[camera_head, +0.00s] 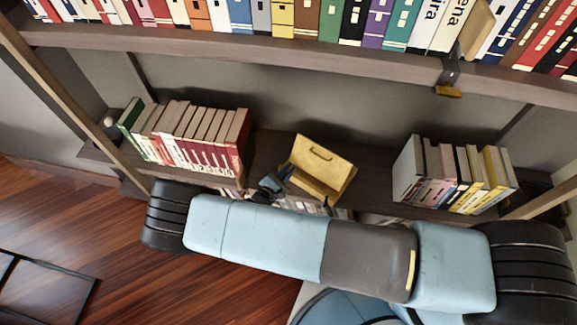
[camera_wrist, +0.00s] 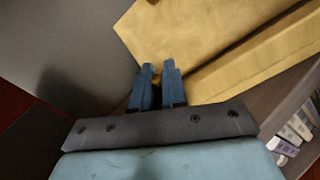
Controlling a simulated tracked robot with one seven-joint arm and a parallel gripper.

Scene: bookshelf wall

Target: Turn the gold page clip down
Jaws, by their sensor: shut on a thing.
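A yellow wooden book stand (camera_head: 322,160) stands tilted on the lower shelf, with a tilted back board and a ledge along its lower edge. My gripper (camera_head: 272,184) is at the left side of this stand. In the wrist view, the two blue fingers of my gripper (camera_wrist: 158,82) are close together at the stand's edge (camera_wrist: 205,35). A small gold piece, the page clip (camera_wrist: 155,84), shows between the fingers, and they are shut on it. Most of the clip is hidden by the fingers, and its angle cannot be told.
A row of red-spined books (camera_head: 200,140) stands left of the stand, and several books (camera_head: 450,175) stand to its right. The upper shelf (camera_head: 300,52) holds a full row of books and overhangs the stand. Bare shelf (camera_head: 375,180) lies right of the stand.

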